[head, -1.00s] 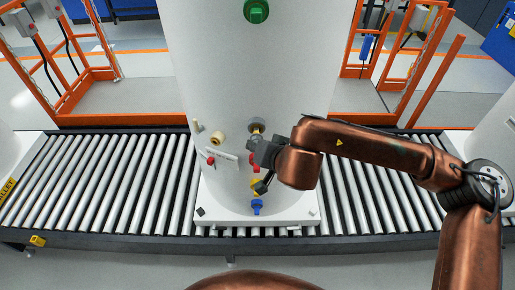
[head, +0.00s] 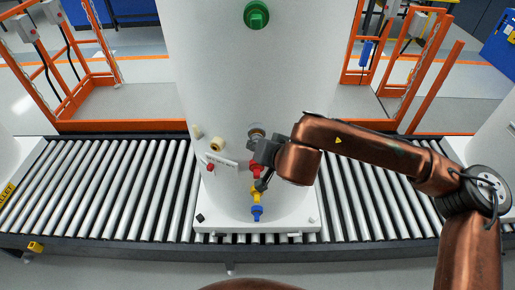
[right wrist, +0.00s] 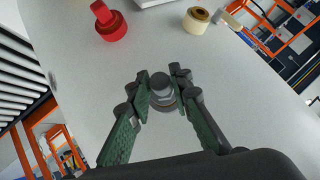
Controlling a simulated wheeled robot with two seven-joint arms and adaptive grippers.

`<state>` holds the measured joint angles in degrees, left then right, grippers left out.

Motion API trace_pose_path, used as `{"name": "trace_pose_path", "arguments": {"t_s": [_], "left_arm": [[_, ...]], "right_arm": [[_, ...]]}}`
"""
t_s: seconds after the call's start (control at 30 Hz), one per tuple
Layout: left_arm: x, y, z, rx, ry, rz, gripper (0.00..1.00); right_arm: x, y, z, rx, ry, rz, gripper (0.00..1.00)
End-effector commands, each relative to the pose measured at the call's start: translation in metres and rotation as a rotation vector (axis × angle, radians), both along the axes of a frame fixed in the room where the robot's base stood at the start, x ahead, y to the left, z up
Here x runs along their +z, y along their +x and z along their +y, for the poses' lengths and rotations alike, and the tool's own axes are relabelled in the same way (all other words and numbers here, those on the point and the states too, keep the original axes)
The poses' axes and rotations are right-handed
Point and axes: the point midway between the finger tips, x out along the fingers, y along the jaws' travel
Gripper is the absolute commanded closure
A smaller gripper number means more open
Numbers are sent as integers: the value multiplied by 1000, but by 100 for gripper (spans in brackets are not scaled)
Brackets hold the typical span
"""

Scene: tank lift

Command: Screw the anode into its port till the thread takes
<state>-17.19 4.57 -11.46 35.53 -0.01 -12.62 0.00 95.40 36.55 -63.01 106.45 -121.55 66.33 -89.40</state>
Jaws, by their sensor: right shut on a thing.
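A white tank (head: 235,80) stands upright on a conveyor. The grey port ring (head: 257,130) is low on its front wall. My right gripper (head: 262,158) is at the port, reaching in from the right. In the right wrist view, my right gripper (right wrist: 160,78) is shut on the grey hex head of the anode (right wrist: 160,86). A collar shows below the head, close to the tank wall. The anode's rod and thread are hidden, so I cannot tell how deep it sits. My left gripper is not in view.
A red valve (head: 256,170), a yellow valve (head: 256,194) and a blue valve (head: 257,213) line up under the port. A cream fitting (head: 216,144) and a red knob (head: 210,167) are to the left. A green valve (head: 256,15) is above. Rollers (head: 110,190) flank the tank.

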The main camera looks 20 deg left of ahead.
Motion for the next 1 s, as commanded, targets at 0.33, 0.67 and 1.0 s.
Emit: {"name": "trace_pose_path", "arguments": {"t_s": [0.33,0.67,1.0], "left_arm": [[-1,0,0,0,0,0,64],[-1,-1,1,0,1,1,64],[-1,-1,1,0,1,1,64]], "right_arm": [[0,3,1,1,0,-1,68],[-1,3,1,0,-1,1,60],[24,-19,-19,1,0,-5,60]]}}
